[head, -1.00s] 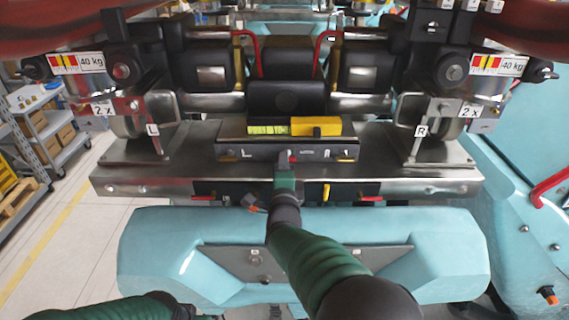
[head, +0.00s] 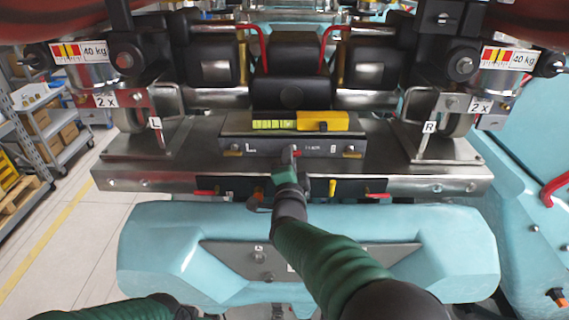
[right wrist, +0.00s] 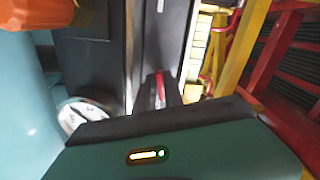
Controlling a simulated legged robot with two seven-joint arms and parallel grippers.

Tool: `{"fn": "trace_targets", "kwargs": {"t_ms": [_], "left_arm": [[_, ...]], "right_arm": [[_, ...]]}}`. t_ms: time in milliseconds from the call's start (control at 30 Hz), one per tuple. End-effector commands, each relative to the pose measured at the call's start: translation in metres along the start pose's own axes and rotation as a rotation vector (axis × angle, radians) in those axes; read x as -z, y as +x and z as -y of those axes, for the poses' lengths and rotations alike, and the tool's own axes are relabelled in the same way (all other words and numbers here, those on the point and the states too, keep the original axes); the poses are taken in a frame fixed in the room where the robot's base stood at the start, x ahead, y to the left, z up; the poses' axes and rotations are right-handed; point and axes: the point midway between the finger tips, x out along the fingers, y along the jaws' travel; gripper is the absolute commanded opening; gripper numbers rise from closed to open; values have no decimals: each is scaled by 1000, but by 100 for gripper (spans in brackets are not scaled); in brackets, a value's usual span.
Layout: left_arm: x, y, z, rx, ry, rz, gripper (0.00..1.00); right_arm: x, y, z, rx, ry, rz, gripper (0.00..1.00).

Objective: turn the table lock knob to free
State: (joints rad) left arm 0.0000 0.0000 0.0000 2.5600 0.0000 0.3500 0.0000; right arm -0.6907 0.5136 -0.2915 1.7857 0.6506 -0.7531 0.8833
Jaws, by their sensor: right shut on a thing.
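The lock knob (head: 294,150) is on the dark front face of the small panel (head: 238,147) on the steel table (head: 130,180). My right gripper (head: 290,158) is shut on it and covers most of it. In the right wrist view, a red part of the knob (right wrist: 160,88) shows at the dark fingers (right wrist: 165,95). The panel's small lettering is too blurred to read, so the knob's exact setting cannot be told. My left forearm shows at the bottom left edge; its gripper is out of view.
A yellow block (head: 322,121) and a yellow-green level vial (head: 273,125) lie on top of the panel. Red levers (head: 377,195) and a yellow lever (head: 332,188) are under the table edge. A teal body (head: 160,245) is below.

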Motion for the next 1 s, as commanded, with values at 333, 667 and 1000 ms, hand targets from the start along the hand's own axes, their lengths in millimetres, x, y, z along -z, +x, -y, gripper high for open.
{"fn": "trace_targets", "kwargs": {"t_ms": [333,667,1000], "left_arm": [[-3,12,0,0,0,0,36],[-3,12,0,0,0,0,36],[-1,5,0,0,0,0,36]], "right_arm": [[9,2,1,1,-324,-19,0],[10,2,6,3,-637,-24,0],[7,2,9,3,-950,-23,0]]}}
